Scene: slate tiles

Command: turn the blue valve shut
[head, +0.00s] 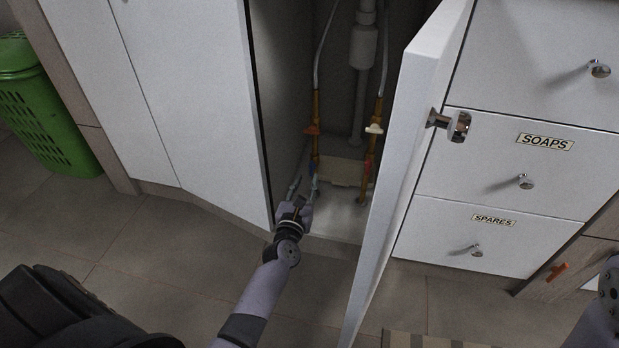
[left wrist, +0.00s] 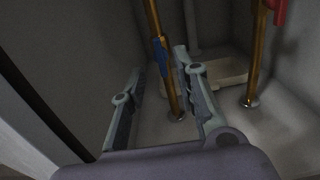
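The blue valve (left wrist: 161,57) is a small blue handle on the left copper pipe (left wrist: 153,18), inside the open sink cabinet. In the left wrist view it lies roughly along the pipe. In the head view it is small and partly hidden near my left gripper (head: 306,172). My left gripper is open, its two fingers apart, reaching into the cabinet from the front. In the left wrist view the blue valve shows between the fingertips (left wrist: 158,62), beyond them; I cannot tell whether either finger touches it. My right gripper is not in view.
A red valve (head: 368,168) sits on the right pipe. Above are an orange handle (head: 312,130) and a white handle (head: 374,128). The open cabinet door (head: 400,150) stands close on the right. A pale tray (head: 340,172) lies behind the pipes. A green basket (head: 45,110) stands far left.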

